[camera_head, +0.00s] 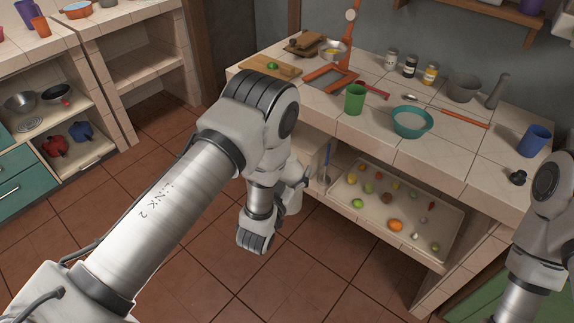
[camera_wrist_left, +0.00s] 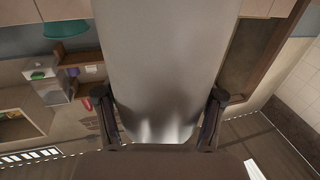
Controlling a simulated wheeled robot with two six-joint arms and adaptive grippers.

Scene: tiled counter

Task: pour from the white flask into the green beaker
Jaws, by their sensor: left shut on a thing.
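The green beaker (camera_head: 355,98) stands upright on the tiled counter, near its front edge. My left gripper (camera_wrist_left: 160,98) is shut on a pale grey-white, smooth vessel, the white flask (camera_wrist_left: 165,50), with one finger on each side of it. The flask fills the middle of the left wrist view; its mouth and contents do not show. In the head view my left gripper (camera_head: 302,178) is low in front of the counter, partly behind my own arm, and the flask cannot be made out there. My right arm shows at the right edge; its gripper is out of view.
A teal bowl (camera_head: 412,122) stands right of the beaker, with a red spoon (camera_head: 372,90) behind the beaker. An orange frame (camera_head: 330,80) and cutting board (camera_head: 268,68) lie to its left. Jars, a grey pot (camera_head: 463,88) and a blue cup (camera_head: 535,141) stand further right.

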